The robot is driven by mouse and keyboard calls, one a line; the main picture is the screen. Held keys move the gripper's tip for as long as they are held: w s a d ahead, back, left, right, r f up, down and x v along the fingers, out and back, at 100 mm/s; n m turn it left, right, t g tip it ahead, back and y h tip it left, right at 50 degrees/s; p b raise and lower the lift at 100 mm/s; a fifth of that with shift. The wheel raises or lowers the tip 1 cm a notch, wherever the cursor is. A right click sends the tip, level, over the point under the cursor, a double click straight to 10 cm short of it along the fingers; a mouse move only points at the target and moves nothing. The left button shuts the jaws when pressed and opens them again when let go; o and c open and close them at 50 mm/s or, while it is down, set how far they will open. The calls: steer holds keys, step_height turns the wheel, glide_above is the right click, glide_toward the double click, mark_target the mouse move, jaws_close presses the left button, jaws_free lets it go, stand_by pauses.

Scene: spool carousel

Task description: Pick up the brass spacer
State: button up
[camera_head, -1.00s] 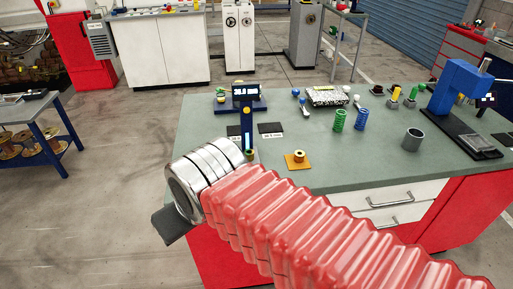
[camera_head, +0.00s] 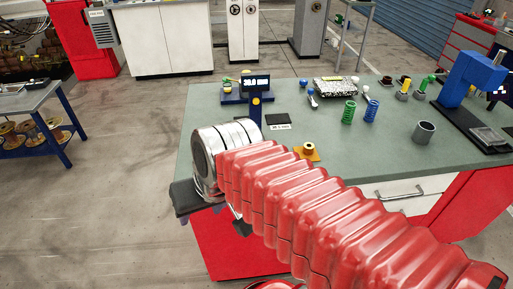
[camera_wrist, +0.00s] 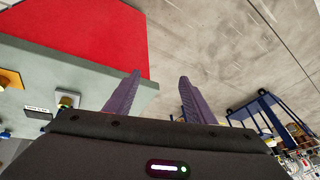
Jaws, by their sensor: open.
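A brass ring (camera_head: 308,148), which looks like the brass spacer, sits on an orange square pad near the front edge of the grey-green bench. In the wrist view the orange pad (camera_wrist: 10,79) shows at the far left edge, with the ring partly cut off. My gripper (camera_head: 212,212) is at the bench's front left corner, left of the ring and apart from it. It is partly hidden by my arm. In the wrist view my gripper (camera_wrist: 160,76) has its two purple fingers spread with nothing between them. They point at the floor and the red bench side.
A blue gauge with a display (camera_head: 255,82) stands behind my wrist. A green spring (camera_head: 349,111), a blue spring (camera_head: 371,110), a grey cup (camera_head: 424,132) and a blue press (camera_head: 468,90) are to the right. The bench around the pad is mostly clear.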

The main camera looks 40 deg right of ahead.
steer(key=w+d+f+m+t+y, duration=0.1)
steer(key=w+d+f+m+y, duration=0.15)
steer(key=d+m, duration=0.45)
steer(key=w+d+f+m+t+y, duration=0.2)
steer(key=w+d+f+m, duration=0.15)
steer(key=m, duration=0.75)
steer(key=s+d+m+t+h, duration=0.1)
steer(key=d+m+t, duration=0.1)
steer(key=d+m, duration=0.3)
steer(key=s+d+f+m+t+h, duration=0.1)
steer(key=d+m+t+h, duration=0.1)
steer(key=d+m, duration=0.3)
steer(key=d+m+t+h, duration=0.1)
steer(key=d+m, duration=0.4)
steer(key=d, duration=0.6)
steer(key=shift+s+f+t+h, duration=0.25)
steer(key=shift+s+t+h, duration=0.15)
steer(key=shift+h, duration=0.35)
steer(key=x, duration=0.8)
steer(key=shift+a, duration=0.1)
steer(key=shift+w+f, duration=0.1)
steer(key=shift+w, duration=0.2)
steer(key=shift+w, duration=0.1)
